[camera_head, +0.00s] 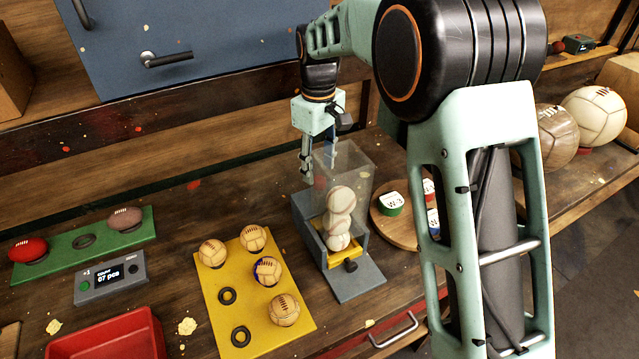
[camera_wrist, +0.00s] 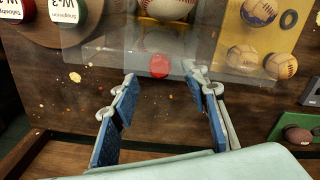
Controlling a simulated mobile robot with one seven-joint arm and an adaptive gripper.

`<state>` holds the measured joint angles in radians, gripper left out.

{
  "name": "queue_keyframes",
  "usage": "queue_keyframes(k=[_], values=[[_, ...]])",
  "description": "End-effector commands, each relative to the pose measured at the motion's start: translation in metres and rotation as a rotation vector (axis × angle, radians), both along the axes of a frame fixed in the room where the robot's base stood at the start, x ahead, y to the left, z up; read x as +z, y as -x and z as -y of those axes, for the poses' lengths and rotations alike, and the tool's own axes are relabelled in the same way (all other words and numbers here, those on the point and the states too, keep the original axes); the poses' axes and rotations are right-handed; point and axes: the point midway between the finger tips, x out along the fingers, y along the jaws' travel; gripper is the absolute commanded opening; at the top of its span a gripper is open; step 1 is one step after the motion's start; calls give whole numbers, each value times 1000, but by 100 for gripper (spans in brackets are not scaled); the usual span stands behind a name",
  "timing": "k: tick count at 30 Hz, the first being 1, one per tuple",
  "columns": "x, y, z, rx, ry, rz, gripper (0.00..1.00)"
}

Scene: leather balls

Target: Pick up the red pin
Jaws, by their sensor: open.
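A small red rounded piece, which looks like the red pin (camera_wrist: 159,66), shows in the wrist view at the near edge of the clear-walled ball dispenser. It lies just beyond my fingertips, roughly centred between them, and seems apart from them. In the head view I cannot make it out; the dispenser (camera_head: 362,284) and its balls hide that side. My gripper (camera_head: 306,172) hangs pointing down behind the dispenser's clear box. In the wrist view my gripper (camera_wrist: 161,84) has its two blue-padded fingers spread, with nothing between them.
Several baseballs (camera_head: 341,199) are stacked in the dispenser. A round wooden board (camera_head: 386,222) with coloured labelled pieces is right of it. A yellow board (camera_head: 222,322) with leather balls, a counter box (camera_head: 111,278) and a red tray (camera_head: 110,340) are left. A blue panel (camera_head: 220,40) stands behind.

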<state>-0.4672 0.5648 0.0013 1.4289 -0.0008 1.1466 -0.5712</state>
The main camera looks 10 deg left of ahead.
Motion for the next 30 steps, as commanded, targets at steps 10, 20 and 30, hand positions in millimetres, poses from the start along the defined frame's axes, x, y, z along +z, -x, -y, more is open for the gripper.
queue_keyframes(k=[10, 20, 30], values=[[-45, 2, 1, 0, 1, -3, 42], [-47, 2, 1, 0, 0, -1, 33], [-47, 2, 1, 0, 0, -1, 0]])
